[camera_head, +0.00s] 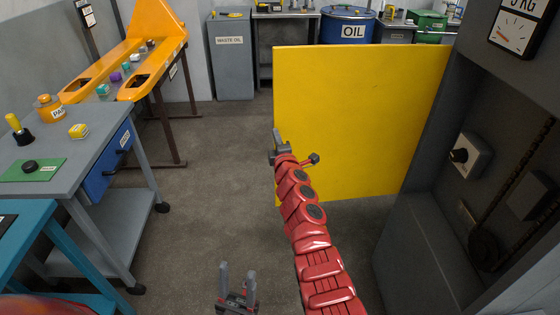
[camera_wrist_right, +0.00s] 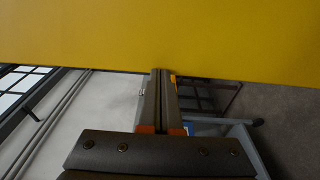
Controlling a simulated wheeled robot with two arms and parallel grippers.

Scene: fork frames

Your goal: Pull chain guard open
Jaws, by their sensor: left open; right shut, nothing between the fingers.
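The chain guard is a large flat yellow panel (camera_head: 350,115). It stands swung out from the dark grey machine housing (camera_head: 425,235) at the right, so the opening with the chain (camera_head: 515,180) shows. My right arm reaches forward to the panel's left edge. My right gripper (camera_head: 279,146) is at that free edge, shut and empty. In the right wrist view the closed fingers (camera_wrist_right: 161,75) point at the yellow panel (camera_wrist_right: 160,35), their tips at or very near its edge; contact is unclear. My left gripper (camera_head: 238,275) is low at the bottom centre, open and empty, apart from the guard.
A grey workbench (camera_head: 95,135) with a blue drawer and a teal table (camera_head: 25,225) stand at the left. An orange pallet-jack-like rack (camera_head: 110,70) is behind them. A grey cabinet (camera_head: 230,70) and a blue oil drum (camera_head: 345,12) stand at the back. The floor between is clear.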

